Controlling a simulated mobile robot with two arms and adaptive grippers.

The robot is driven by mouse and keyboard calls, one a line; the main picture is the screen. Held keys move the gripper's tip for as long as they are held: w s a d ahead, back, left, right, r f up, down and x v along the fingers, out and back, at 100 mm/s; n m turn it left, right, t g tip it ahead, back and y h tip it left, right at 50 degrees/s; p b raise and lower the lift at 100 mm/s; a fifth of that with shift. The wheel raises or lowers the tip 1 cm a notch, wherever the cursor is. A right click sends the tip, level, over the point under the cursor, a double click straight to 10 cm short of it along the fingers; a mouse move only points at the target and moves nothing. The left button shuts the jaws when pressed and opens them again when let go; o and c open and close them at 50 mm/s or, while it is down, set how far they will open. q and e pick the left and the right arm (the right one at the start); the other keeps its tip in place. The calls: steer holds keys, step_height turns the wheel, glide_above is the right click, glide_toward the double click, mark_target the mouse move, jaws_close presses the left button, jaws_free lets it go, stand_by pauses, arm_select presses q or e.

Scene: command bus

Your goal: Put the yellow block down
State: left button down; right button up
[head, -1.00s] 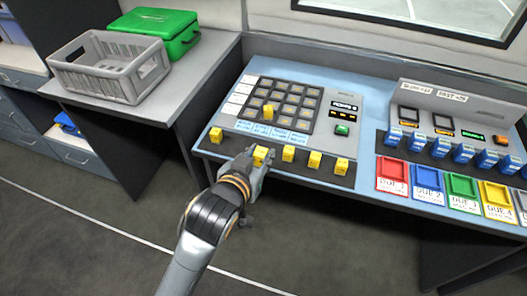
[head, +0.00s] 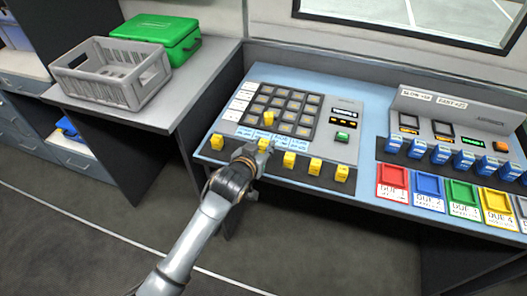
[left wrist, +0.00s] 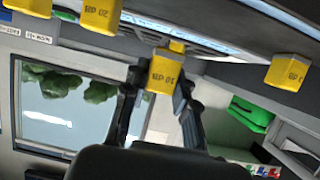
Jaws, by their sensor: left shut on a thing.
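My left gripper (head: 258,153) is shut on a yellow block (head: 264,144), at the front edge of the blue console, beside its label strip. In the left wrist view the held block (left wrist: 164,76) reads "BP 01" and sits between the two dark fingers. The gripper partly hides it in the head view; whether it touches the console is not clear. A grid board (head: 285,107) of dark square cells lies behind it, with one yellow block (head: 268,118) standing on it. My right gripper is not in view.
More yellow blocks stand on the dark front rail: one (head: 217,141) to the left, several (head: 289,159) to the right. Blue blocks (head: 441,154) and coloured trays (head: 429,187) fill the console's right side. A grey crate (head: 112,72) and green case (head: 160,37) stand on the left table.

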mark_target(264, 151)
arm_select(q)
steer(key=f, duration=0.1)
steer(key=w+f+p, duration=0.1)
steer(key=f, duration=0.1)
steer(key=shift+w+d+f, duration=0.1)
steer(key=shift+f, duration=0.35)
steer(key=shift+f, duration=0.25)
steer(key=c, duration=1.1)
jaws_free()
steer(key=shift+o, duration=0.2)
steer(key=shift+f+b, duration=0.1)
steer(key=shift+b, duration=0.45)
steer(key=v, duration=1.4)
steer(key=shift+a, duration=0.25)
